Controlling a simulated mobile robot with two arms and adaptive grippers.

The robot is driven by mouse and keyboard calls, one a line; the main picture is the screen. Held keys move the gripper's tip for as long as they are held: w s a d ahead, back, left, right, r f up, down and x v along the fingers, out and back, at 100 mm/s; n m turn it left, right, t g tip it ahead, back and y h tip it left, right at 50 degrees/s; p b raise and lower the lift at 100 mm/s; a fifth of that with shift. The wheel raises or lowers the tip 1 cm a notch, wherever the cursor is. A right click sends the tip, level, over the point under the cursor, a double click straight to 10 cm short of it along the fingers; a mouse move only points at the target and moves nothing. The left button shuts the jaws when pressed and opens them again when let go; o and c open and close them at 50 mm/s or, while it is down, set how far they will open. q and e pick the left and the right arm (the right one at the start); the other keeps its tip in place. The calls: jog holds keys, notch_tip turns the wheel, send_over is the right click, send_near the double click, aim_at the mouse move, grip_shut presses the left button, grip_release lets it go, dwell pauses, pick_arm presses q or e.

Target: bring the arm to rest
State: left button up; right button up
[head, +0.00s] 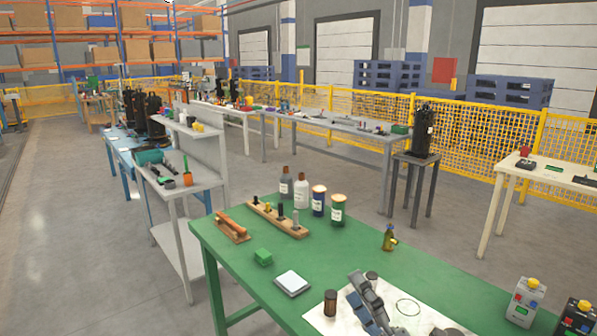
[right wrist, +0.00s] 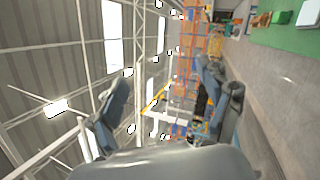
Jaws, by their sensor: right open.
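My right gripper (head: 366,302) is over the near part of the green table (head: 345,243), above a pale sheet (head: 420,318) with a drawn circle. In the right wrist view its two fingers (right wrist: 163,80) stand wide apart with nothing between them. That view looks sideways over the hall, with the ceiling at left and the table edge at top right. How high the gripper is over the sheet cannot be told. My left gripper is in neither view.
Beside the gripper stands a dark brown cylinder (head: 330,302); a white square block (head: 292,283) lies left of it. Bottles and jars (head: 302,191), a wooden peg block (head: 278,219) and a green block (head: 263,257) are farther back.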

jog(key=s+d+f+m+g+h, duration=0.35)
jog(key=d+f+m+h, duration=0.25)
jog(key=f+m, duration=0.3)
jog(key=s+d+f+m+g+h, duration=0.35)
jog(key=d+f+m+h, duration=0.2)
jog(key=f+m, duration=0.4)
jog(key=s+a+f+m+g+y, duration=0.1)
jog(key=s+f+m+g, duration=0.3)
jog(key=s, duration=0.6)
jog(key=s+f+m+g, duration=0.2)
jog(key=s+f+g, duration=0.3)
jog(key=s, duration=0.4)
notch_tip(320, 180, down, 28)
jog(key=s+g, duration=0.1)
jog(key=s, duration=0.2)
jog(key=s+d+f+g, duration=0.1)
jog(key=s+d+f, duration=0.1)
jog(key=s+f, duration=1.3)
jog(key=shift+s+d+f, duration=0.3)
jog(key=shift+s+f, duration=0.1)
jog(key=shift+s, duration=0.15)
